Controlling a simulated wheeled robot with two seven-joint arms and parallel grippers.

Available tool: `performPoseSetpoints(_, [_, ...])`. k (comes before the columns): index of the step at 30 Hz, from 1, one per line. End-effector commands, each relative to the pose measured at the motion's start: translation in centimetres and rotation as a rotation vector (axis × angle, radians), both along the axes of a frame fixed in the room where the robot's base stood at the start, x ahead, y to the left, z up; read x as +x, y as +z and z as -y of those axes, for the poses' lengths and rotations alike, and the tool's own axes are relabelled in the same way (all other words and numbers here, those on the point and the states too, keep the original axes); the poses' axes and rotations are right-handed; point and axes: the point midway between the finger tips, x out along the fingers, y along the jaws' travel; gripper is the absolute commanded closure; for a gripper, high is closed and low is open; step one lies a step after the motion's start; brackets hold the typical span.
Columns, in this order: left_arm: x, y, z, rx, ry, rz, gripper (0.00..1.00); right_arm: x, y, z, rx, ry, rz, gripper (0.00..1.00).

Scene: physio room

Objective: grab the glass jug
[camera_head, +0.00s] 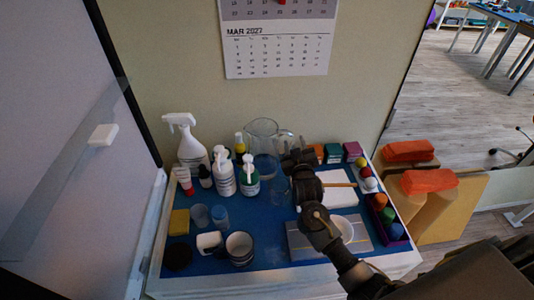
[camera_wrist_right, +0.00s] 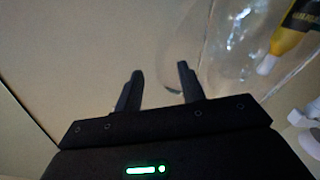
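The glass jug (camera_head: 262,135) is clear and stands upright at the back of the blue-topped table, against the wall, with its handle towards the right. My right gripper (camera_head: 297,152) is just right of the jug, by its handle side. The jug's lower part is partly hidden by bottles in the head view. My left gripper is not in view.
A white spray bottle (camera_head: 190,145), a white pump bottle (camera_head: 223,175) and a green-labelled bottle (camera_head: 249,180) crowd left of the jug. A drinking glass (camera_head: 279,190) stands in front. Small boxes (camera_head: 333,153) stand right of my gripper. The wall is close behind.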

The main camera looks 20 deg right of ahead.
Motion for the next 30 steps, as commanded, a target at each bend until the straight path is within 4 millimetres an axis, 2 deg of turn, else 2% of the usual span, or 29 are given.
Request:
performPoseSetpoints(9, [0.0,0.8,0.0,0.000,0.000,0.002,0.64,4.3,0.2,1.2,-0.002,-0.002,0.001,0.60])
performPoseSetpoints(19, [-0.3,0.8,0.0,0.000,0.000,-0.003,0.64,5.0,0.1,1.3,0.000,0.000,0.001,0.60])
performPoseSetpoints(28, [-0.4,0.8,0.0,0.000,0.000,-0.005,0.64,5.0,0.0,1.3,0.000,0.000,0.000,0.98])
performPoseSetpoints(30, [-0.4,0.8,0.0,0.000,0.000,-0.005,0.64,5.0,0.0,1.3,0.000,0.000,0.000,1.00])
